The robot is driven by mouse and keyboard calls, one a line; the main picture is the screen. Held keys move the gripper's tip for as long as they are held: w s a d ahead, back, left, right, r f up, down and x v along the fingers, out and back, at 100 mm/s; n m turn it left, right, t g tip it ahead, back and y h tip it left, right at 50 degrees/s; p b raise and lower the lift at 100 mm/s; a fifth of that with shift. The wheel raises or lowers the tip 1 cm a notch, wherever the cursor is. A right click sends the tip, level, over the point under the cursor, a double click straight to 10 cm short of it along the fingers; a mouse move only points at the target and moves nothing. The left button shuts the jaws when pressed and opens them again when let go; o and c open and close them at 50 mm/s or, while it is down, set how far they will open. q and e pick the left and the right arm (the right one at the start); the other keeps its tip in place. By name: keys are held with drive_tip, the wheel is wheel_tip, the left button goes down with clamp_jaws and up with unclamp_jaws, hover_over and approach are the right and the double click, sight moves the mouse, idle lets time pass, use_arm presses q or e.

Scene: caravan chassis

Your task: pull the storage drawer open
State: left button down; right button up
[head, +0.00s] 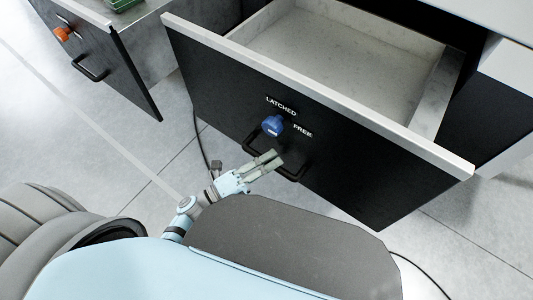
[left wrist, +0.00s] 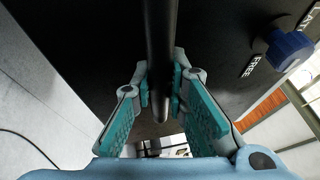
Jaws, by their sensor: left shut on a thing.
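The storage drawer (head: 360,165) has a black front with a pale top rim and stands pulled out, its empty grey inside showing. A blue latch knob (head: 272,125) sits on its front between the words LATCHED and FREE; the knob also shows in the left wrist view (left wrist: 288,50). I cannot tell which word it points at. The black bar handle (head: 292,177) is below the knob. My left gripper (head: 268,160) is shut on this handle. In the left wrist view the handle (left wrist: 160,50) runs between the teal finger pads (left wrist: 161,92). My right gripper is not in view.
A dark cable (head: 205,150) lies on the floor.

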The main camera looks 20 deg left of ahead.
use_arm(q)
drive_tip(key=c, duration=1.6)
unclamp_jaws()
drive_tip(key=shift+o, duration=0.2)
drive_tip(key=v, duration=1.2)
drive_tip(key=shift+f, duration=0.1)
